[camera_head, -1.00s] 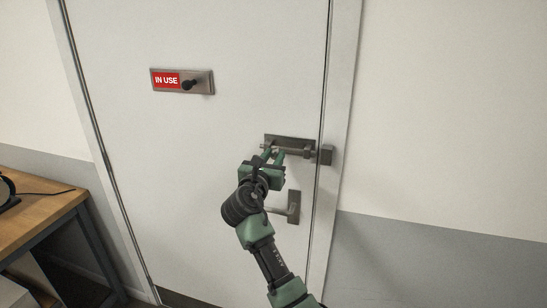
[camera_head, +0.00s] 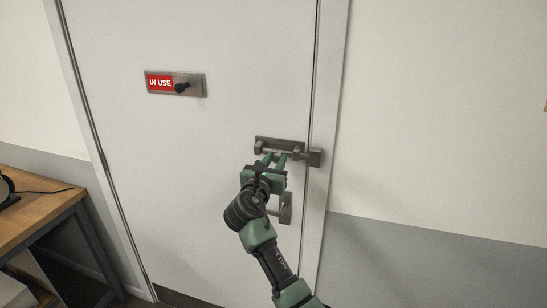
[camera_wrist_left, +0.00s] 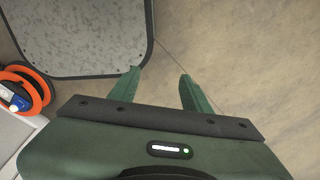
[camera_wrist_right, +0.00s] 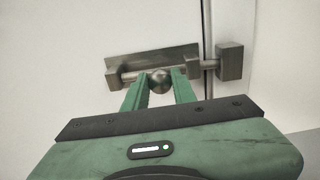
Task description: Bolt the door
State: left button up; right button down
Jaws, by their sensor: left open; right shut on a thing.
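The white door (camera_head: 200,190) is shut in its frame. A metal slide bolt (camera_head: 291,141) is mounted near its right edge, with a block-shaped keeper (camera_head: 315,157) on the frame. My right gripper (camera_head: 275,157) is at the bolt, its fingers shut on the round bolt knob (camera_wrist_right: 160,82). In the right wrist view the bolt rod (camera_wrist_right: 211,64) spans the door gap and reaches the keeper (camera_wrist_right: 230,62); how deep it sits inside is hidden. My left gripper (camera_wrist_left: 159,76) is open and empty in its wrist view, away from the door.
A lever handle (camera_head: 286,208) is below the bolt, partly behind my right gripper. A red "IN USE" indicator (camera_head: 160,83) with a dark knob is at upper left on the door. A wooden table (camera_head: 35,207) stands at left. An orange reel (camera_wrist_left: 36,88) shows in the left wrist view.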

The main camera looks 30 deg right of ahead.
jog(key=shift+s+d+f, duration=0.1)
jog(key=shift+s+d, duration=0.3)
jog(key=shift+d, duration=0.2)
jog(key=c, duration=1.5)
grip_release()
jog(key=shift+a, duration=0.3)
jog(key=o, duration=0.3)
jog(key=shift+s+d, duration=0.15)
pick_arm(q)
jog(key=shift+s+d+f+b, duration=0.2)
jog(key=shift+s+f+b, duration=0.15)
jog(key=shift+f+b, duration=0.25)
jog(key=shift+s+d+f+b, duration=0.15)
jog(key=shift+s+f+b, duration=0.25)
jog(key=shift+b, duration=0.25)
pick_arm(e)
jog(key=shift+o, duration=0.2)
jog(key=v, duration=0.7)
jog(key=shift+s+a, duration=0.2)
jog(key=shift+a, duration=0.05)
